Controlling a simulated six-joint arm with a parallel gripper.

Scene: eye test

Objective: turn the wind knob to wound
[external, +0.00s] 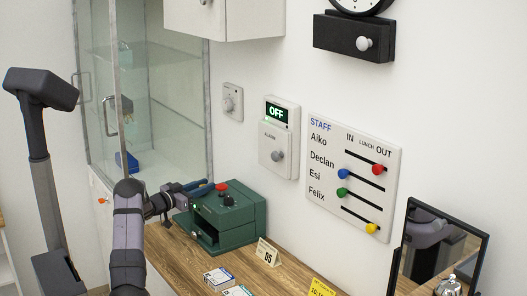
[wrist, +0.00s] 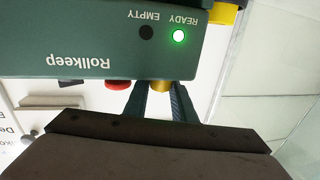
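The green Rollkeep box (external: 236,228) stands on the wooden counter, with a red button (external: 221,187) and a black round part (external: 228,199) on top. No label reading wound is legible, so I cannot tell for sure which part is the wind knob. My gripper (external: 206,186) is at the box's upper left. In the wrist view the box (wrist: 60,38) appears upside down, with the READY light (wrist: 179,36) lit green. My fingers (wrist: 161,98) stand apart with a brass-coloured part (wrist: 161,85) showing between them. Their tips are hidden, and I cannot tell whether they touch it.
The wall holds a staff board (external: 352,176), an OFF alarm panel (external: 278,156), a small dial (external: 232,102) and a black box (external: 340,37) with a pale knob under a clock. Cards (external: 219,278) lie in front of the green box. A mirror (external: 437,246) stands at right.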

